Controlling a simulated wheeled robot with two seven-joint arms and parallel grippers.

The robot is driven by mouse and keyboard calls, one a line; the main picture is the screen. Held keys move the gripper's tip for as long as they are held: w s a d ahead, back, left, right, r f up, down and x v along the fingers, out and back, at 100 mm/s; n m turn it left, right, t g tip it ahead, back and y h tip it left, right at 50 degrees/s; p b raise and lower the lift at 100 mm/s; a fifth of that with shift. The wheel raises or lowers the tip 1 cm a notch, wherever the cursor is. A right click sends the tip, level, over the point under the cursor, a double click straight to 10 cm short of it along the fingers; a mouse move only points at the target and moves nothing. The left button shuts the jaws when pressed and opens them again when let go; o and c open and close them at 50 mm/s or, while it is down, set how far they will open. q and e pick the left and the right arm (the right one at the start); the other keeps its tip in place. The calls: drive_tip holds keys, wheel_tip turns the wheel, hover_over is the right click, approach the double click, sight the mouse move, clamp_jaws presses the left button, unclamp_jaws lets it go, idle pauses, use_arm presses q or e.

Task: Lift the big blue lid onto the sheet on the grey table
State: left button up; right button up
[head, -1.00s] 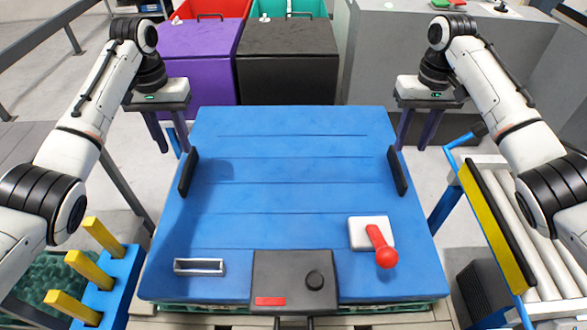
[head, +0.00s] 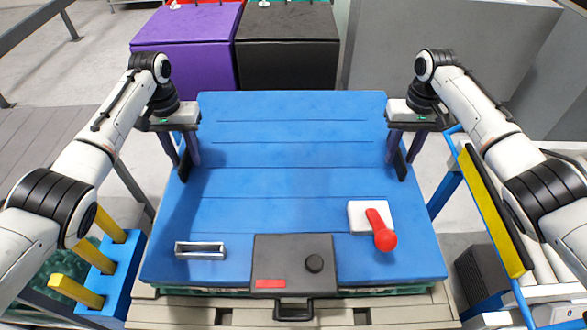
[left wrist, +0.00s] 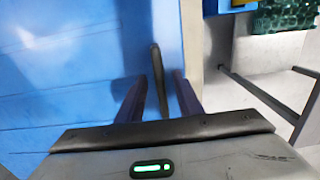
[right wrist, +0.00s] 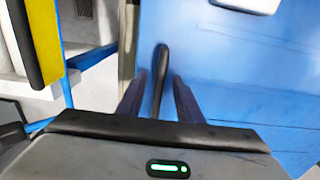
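The big blue lid (head: 290,160) lies flat in front of me, with a black handle at each side edge. My left gripper (head: 183,160) is open with its fingers around the left handle (head: 184,172). In the left wrist view the handle (left wrist: 156,85) stands between the fingers with gaps on both sides. My right gripper (head: 404,156) is open around the right handle (head: 401,168). I cannot make out the sheet or identify the grey table.
A purple box (head: 188,45) and a black box (head: 288,50) stand behind the lid. A large grey block (head: 420,45) is at the back right. A blue rack with yellow pegs (head: 118,275) is at the left; a yellow-edged roller frame (head: 495,210) is at the right.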

use_arm(q)
drive_tip(key=shift+f, duration=0.55)
use_arm(e)
drive_tip(key=shift+f, duration=0.6)
use_arm(q)
clamp_jaws()
use_arm(e)
clamp_jaws()
drive_tip(key=shift+r, duration=0.1)
use_arm(q)
drive_tip(key=shift+w+r, duration=0.2)
drive_tip(key=shift+r, duration=0.1)
use_arm(e)
drive_tip(key=shift+w+r, duration=0.15)
drive_tip(key=shift+r, duration=0.1)
